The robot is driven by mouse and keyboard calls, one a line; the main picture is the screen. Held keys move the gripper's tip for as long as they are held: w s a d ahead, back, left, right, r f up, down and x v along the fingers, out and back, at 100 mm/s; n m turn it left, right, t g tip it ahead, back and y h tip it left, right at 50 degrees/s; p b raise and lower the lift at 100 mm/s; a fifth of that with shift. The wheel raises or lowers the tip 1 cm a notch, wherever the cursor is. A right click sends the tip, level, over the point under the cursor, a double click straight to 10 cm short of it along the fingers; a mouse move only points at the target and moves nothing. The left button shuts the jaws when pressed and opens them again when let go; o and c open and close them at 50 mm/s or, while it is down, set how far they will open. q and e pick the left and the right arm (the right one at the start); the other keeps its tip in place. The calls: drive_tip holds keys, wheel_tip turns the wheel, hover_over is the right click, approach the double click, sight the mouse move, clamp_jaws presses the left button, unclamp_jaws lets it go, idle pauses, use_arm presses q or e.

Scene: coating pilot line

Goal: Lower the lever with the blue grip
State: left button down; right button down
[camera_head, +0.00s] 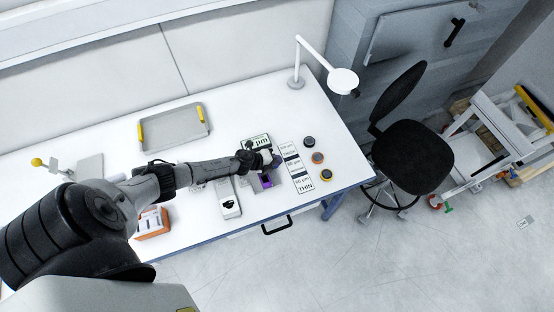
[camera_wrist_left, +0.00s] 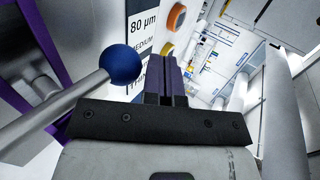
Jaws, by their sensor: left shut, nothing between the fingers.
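The lever's blue ball grip (camera_wrist_left: 120,64) shows large in the left wrist view, on a bare metal rod (camera_wrist_left: 52,110) that rises from the lower left. My left gripper (camera_wrist_left: 172,75) has its purple fingers shut together with nothing between them. They are just right of the blue ball in that view; a narrow gap shows, and contact cannot be told. In the head view my left gripper (camera_head: 275,160) is over a small device with a purple part (camera_head: 266,181), near the table's right end. The arm and gripper hide most of the lever there. My right gripper is not in view.
A thickness label strip (camera_head: 304,187) and three round pots (camera_head: 317,158) are right of the gripper. A µm sign (camera_head: 262,138) stands behind it. A white device (camera_head: 230,207), an orange-and-white box (camera_head: 152,224) and a grey tray (camera_head: 174,126) are farther left. A black chair (camera_head: 415,150) is beyond the table.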

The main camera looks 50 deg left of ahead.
use_arm(q)
wheel_tip(320, 180, up, 13)
drive_tip(key=w+d+p, duration=0.1)
drive_tip(key=w+p, duration=0.1)
drive_tip(key=p, duration=0.3)
drive_tip(key=shift+r, duration=0.1)
idle(0.4)
